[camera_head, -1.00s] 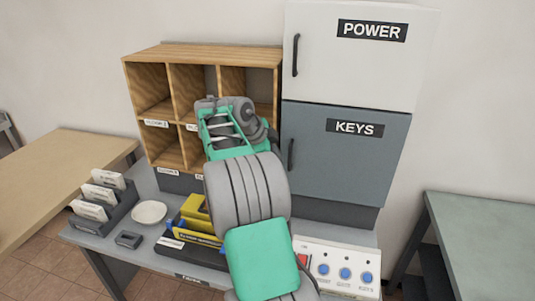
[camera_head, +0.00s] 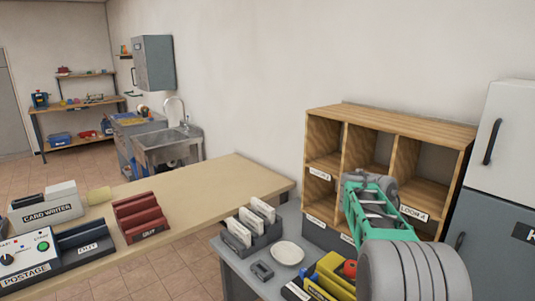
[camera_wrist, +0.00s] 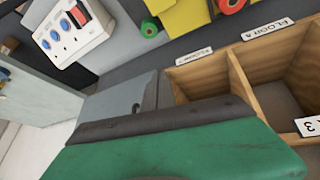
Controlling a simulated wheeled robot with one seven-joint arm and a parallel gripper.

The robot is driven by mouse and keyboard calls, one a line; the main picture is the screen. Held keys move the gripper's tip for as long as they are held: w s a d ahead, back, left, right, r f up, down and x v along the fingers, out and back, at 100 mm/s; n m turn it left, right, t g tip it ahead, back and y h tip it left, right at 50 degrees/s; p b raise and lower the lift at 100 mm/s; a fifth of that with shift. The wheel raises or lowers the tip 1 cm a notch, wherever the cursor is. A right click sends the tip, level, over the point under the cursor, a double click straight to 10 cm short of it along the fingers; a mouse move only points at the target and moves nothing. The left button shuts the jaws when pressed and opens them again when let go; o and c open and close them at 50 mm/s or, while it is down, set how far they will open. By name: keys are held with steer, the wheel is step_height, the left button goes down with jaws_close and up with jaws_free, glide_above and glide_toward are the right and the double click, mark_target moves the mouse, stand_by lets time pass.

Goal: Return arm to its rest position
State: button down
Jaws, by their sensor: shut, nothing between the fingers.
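My gripper (camera_head: 368,192), grey and green at the end of my arm, is raised in front of the wooden pigeonhole shelf (camera_head: 440,135) in the head view. It covers part of the lower compartments. The gripper is shut and empty. In the wrist view, its green and dark body fills the bottom, with the shelf's labelled compartments (camera_wrist: 238,72) close on the right. The fingertips are hard to make out.
The grey desk below holds a card rack (camera_head: 252,228), a white bowl (camera_head: 287,253) and a yellow item (camera_head: 335,272). White and grey cabinets (camera_head: 508,145) stand at right. A wooden table (camera_head: 215,192) with card writer (camera_head: 47,211) is at left. A button panel (camera_wrist: 68,30) shows in the wrist view.

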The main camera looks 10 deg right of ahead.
steer(key=s+a+f+n+y, duration=0.2)
steer(key=s+a+f+n, duration=0.15)
steer(key=a, duration=0.35)
steer(key=s+a+f+n+y, duration=0.1)
steer(key=s+a+f+n, duration=0.25)
steer(key=a, duration=0.35)
steer(key=s+a+f+n+y, duration=0.25)
steer(key=s+a+n, duration=0.2)
steer(key=a, duration=0.35)
steer(key=s+a+n+t, duration=0.1)
steer(key=s+a+n, duration=0.2)
steer(key=s+a, duration=0.35)
steer(key=w+a+r+n+t, duration=0.1)
steer(key=a+r+t, duration=0.1)
steer(key=a+r, duration=0.2)
steer(key=shift+w+a+r, duration=0.15)
steer(key=shift+w+r, duration=0.15)
steer(key=shift+r, duration=0.5)
